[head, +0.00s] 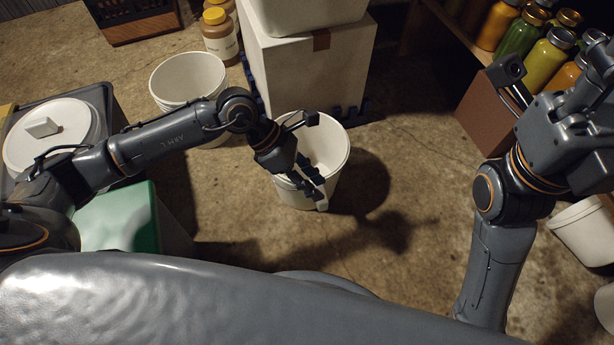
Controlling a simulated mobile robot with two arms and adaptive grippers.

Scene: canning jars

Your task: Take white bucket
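A white bucket (330,145) stands upright and open-topped on the floor near the middle of the head view. My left gripper (316,160) is at this bucket, over its near left side, with its two fingers spread apart. One finger is over the mouth and the other is by the near rim. Whether they touch the bucket I cannot tell. A second white bucket (187,76) stands farther back on the left, partly behind my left arm. My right gripper (552,72) is raised at the right, away from both buckets, and its fingers look spread and empty.
A white box (310,70) stands behind the middle bucket. Brown-filled jars (220,38) are at the back left. A shelf with colored jars (520,35) and a brown box (485,115) are at the right. Another white bucket (585,232) is at the right edge. Floor right of center is clear.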

